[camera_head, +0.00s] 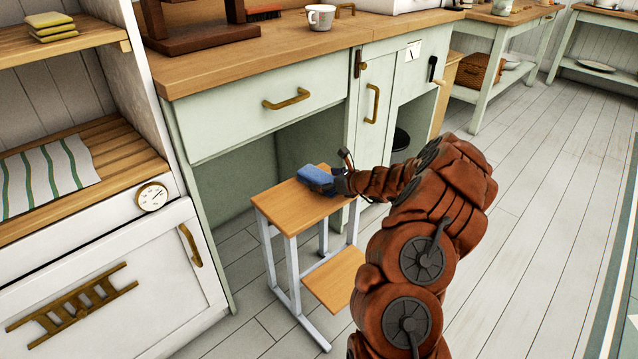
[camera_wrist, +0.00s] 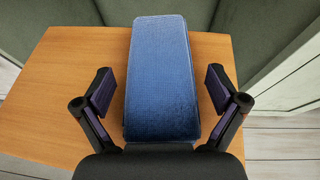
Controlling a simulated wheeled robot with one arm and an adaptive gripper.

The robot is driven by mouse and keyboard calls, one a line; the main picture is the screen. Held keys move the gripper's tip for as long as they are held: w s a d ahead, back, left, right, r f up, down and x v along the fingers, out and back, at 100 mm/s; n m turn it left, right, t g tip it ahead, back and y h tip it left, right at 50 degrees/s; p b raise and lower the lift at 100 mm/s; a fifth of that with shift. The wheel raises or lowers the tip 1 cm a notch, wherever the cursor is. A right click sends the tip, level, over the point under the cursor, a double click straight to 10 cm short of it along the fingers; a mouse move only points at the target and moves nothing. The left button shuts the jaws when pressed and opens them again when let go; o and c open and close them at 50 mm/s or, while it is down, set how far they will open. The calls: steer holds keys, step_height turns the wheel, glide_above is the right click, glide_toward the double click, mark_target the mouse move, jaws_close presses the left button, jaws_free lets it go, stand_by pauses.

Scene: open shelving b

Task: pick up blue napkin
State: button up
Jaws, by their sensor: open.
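The blue napkin (camera_head: 315,178) is a folded, thick rectangular pad lying on the wooden top of a small step stool (camera_head: 290,205). In the wrist view the napkin (camera_wrist: 160,75) runs lengthwise away from me, in the middle of the picture. My gripper (camera_wrist: 160,92) is open, with one finger on each side of the napkin's near part and a gap showing on both sides. In the head view my gripper (camera_head: 342,172) is at the stool's right edge, next to the napkin, and partly hides it.
The stool has a lower step (camera_head: 336,278). Behind it stands a green cabinet with a drawer (camera_head: 265,110) and an open space below. A white mug (camera_head: 320,17) is on the counter. A striped cloth (camera_head: 45,178) lies on the left shelf. The floor at right is clear.

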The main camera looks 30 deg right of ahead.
steer(key=c, duration=1.3)
steer(key=shift+r, duration=0.2)
